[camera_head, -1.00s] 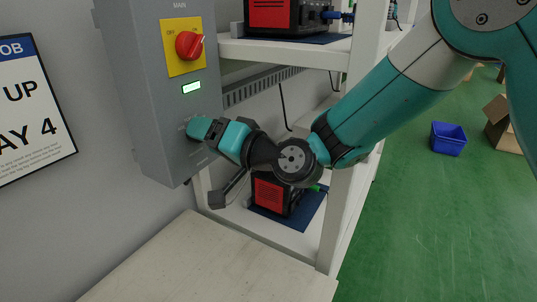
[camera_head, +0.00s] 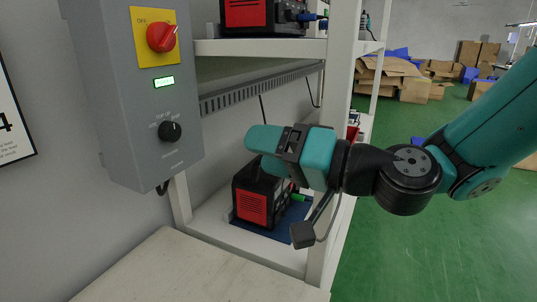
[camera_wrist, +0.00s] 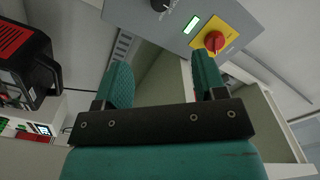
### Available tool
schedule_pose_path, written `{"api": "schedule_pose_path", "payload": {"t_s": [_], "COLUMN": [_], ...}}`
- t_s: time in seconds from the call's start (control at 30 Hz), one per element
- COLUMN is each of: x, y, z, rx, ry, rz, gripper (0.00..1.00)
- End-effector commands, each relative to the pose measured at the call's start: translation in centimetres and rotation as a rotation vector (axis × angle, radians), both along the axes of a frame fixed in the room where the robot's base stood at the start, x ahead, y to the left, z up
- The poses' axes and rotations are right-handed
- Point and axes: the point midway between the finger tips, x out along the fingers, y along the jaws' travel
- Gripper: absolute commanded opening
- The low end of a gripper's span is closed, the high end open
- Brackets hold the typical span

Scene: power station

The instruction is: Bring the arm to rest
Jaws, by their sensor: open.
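My gripper (camera_wrist: 162,85) is open and empty in the wrist view, its two teal fingers spread apart. In the head view my gripper (camera_head: 262,142) hangs in the air to the right of the grey control box, apart from it, in front of the shelf. The fingertips there point left toward the box, and the arm reaches in from the right. The grey control box (camera_head: 128,88) carries a red rotary switch (camera_head: 161,37) on a yellow plate, a lit green display (camera_head: 164,82) and a black knob (camera_head: 170,131). The wrist view shows the red switch (camera_wrist: 214,41) too.
A white shelf rack (camera_head: 262,47) stands behind my gripper. A black and red power unit (camera_head: 252,206) sits on its lower shelf, another (camera_head: 245,13) on the upper. A pale bench top (camera_head: 200,272) is below. Cardboard boxes (camera_head: 415,88) lie far back on open green floor.

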Motion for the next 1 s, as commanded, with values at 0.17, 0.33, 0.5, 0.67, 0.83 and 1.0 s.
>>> {"api": "schedule_pose_path", "payload": {"t_s": [0.17, 0.33, 0.5, 0.67, 0.83, 1.0], "x": [0.0, -2.5, -7.9, -12.1, -14.9, -16.1], "y": [0.1, 0.8, -0.2, -4.9, -9.7, -11.6], "z": [0.1, 1.4, 2.0, 2.1, 2.8, 2.9], "rx": [-0.003, -0.128, -0.486, -0.841, -1.075, -1.154], "ry": [-0.001, -0.014, 0.025, 0.158, 0.313, 0.387], "rz": [0.002, 0.11, 0.316, 0.412, 0.421, 0.416], "gripper": [0.64, 0.64, 0.64, 0.64, 0.64, 0.64]}}
